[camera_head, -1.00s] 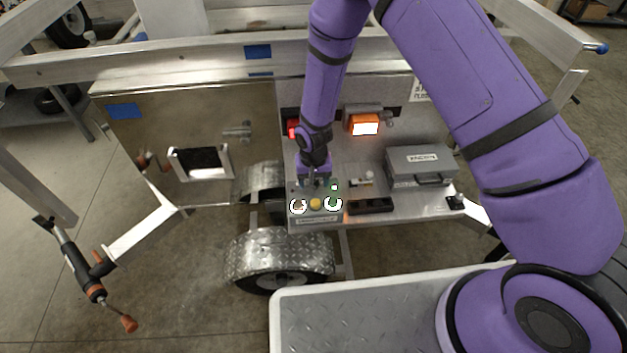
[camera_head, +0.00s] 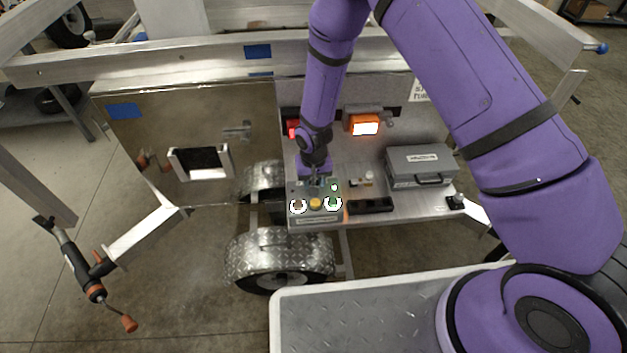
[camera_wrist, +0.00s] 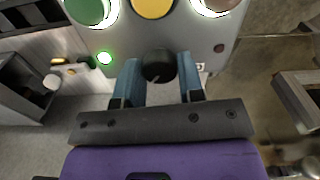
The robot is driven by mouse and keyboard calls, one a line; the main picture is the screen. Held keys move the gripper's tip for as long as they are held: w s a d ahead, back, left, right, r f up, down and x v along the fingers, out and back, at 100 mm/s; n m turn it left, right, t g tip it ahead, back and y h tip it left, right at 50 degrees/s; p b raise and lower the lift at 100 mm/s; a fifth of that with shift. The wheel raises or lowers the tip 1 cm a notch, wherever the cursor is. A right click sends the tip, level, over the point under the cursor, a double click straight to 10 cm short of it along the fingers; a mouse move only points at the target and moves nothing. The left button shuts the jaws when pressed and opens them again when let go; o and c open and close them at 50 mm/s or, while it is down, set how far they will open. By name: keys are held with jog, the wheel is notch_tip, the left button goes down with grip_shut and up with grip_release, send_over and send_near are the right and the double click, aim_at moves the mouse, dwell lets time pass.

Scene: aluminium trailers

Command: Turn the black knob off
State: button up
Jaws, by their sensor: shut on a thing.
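The black knob (camera_wrist: 158,66) is round and sits on a grey control box (camera_head: 315,220). In the wrist view a thin pale mark shows on its lower edge. My gripper (camera_wrist: 158,78) has its blue fingers on either side of the knob and is shut on it. In the head view my gripper (camera_head: 316,181) reaches down to the back of the box, and the knob is hard to make out there.
On the box are a yellow button (camera_head: 315,203), a green button (camera_wrist: 86,10) with a lit ring and a reddish button (camera_head: 298,206) with a lit ring. A small green light (camera_wrist: 104,58) glows beside the knob. A grey case (camera_head: 421,165) stands right.

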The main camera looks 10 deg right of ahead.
jog(key=n, duration=0.8)
jog(key=shift+n, duration=0.3)
jog(key=n, duration=0.4)
jog(key=shift+n, duration=2.1)
jog(key=o, duration=0.9)
jog(key=shift+r, duration=0.1)
